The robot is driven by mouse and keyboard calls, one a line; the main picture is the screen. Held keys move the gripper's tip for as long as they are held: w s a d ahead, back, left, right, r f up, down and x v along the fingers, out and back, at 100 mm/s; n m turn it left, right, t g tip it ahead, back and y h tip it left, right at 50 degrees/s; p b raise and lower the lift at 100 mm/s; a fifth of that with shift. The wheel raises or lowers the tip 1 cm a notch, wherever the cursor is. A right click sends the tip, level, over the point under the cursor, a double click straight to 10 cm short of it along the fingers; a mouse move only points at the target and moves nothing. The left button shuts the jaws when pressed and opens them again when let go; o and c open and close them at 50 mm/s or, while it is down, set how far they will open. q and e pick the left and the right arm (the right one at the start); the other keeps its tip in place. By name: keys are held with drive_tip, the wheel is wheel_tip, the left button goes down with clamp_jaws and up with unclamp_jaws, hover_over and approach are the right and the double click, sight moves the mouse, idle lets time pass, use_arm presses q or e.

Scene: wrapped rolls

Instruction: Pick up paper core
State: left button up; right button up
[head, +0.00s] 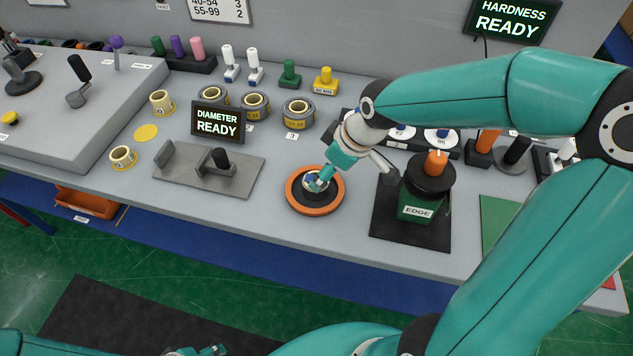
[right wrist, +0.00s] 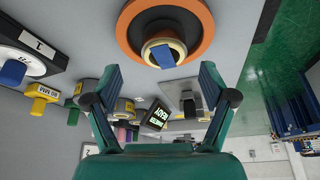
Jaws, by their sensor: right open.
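A cream ring-shaped core (right wrist: 152,46) with a blue middle stands on the black centre of a round orange-rimmed dish (head: 336,203). The dish also shows at the top of the right wrist view (right wrist: 207,22). My right gripper (right wrist: 158,78) is open and empty, its two fingers wide apart, with the core beyond their tips. In the head view the right gripper (head: 322,182) is above the dish and hides part of the core. A small part of what looks like my left gripper (head: 196,351) shows at the bottom edge; its jaws cannot be made out.
Two other cream cores (head: 161,103) (head: 123,157) stand at the left. Grey-and-yellow rolls (head: 298,113) stand behind the dish. A grey diameter fixture (head: 213,170) is to its left, and a green EDGE device (head: 424,205) to its right. The table's front edge is close.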

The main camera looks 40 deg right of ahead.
drive_tip(key=shift+a+x, duration=0.15)
drive_tip(key=shift+x, duration=1.5)
drive_tip(key=shift+a+x, duration=0.15)
drive_tip(key=shift+x, duration=1.5)
drive_tip(key=shift+r, duration=0.15)
drive_tip(key=c, duration=1.3)
drive_tip(key=shift+o, duration=0.2)
drive_tip(key=shift+r, duration=0.1)
